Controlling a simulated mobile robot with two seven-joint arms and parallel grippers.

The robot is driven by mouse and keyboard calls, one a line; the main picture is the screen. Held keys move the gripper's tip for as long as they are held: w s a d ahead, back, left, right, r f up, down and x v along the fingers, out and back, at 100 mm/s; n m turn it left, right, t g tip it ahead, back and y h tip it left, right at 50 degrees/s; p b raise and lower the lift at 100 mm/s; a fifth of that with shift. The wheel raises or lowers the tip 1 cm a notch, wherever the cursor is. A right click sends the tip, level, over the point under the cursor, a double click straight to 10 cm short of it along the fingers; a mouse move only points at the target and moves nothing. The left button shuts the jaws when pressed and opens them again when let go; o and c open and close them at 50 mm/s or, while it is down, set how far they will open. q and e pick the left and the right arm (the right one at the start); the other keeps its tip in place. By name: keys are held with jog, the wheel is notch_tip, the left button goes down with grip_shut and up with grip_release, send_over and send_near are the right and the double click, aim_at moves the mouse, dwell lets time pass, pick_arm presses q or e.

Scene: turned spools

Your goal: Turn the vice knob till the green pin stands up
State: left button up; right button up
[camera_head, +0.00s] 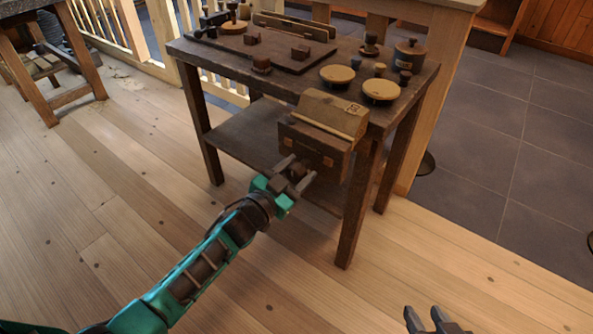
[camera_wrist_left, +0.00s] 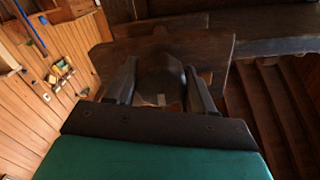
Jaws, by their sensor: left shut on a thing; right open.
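The vice (camera_head: 310,150) is a dark wooden block on the front edge of the workbench, below a tan wooden piece with a label. Its dark knob (camera_head: 296,171) faces my left arm. My left gripper (camera_head: 300,177) is shut on the knob, one finger on each side. In the left wrist view the rounded, faceted knob (camera_wrist_left: 160,75) fills the space between the two fingers and has a small pale mark near its lower edge. I cannot make out a green pin in either view. My right gripper (camera_head: 428,318) is open and empty at the bottom edge, away from the bench.
The dark workbench (camera_head: 225,62) has a lower shelf (camera_head: 245,135). Its top holds two round pale-topped pieces (camera_head: 337,75), a lidded pot (camera_head: 409,54), a board with small blocks and several small spools. A railing stands behind. The wooden floor in front is clear.

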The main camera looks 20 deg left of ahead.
pick_arm(q)
jog(key=m, duration=0.6)
jog(key=shift+d+f+m, duration=0.1)
jog(key=shift+f+m, duration=0.05)
jog(key=shift+m, duration=0.75)
jog(key=shift+s, duration=0.1)
jog(key=o, duration=1)
jog(key=shift+c, duration=0.2)
jog(key=p+v, duration=0.2)
jog(key=v, duration=1.1)
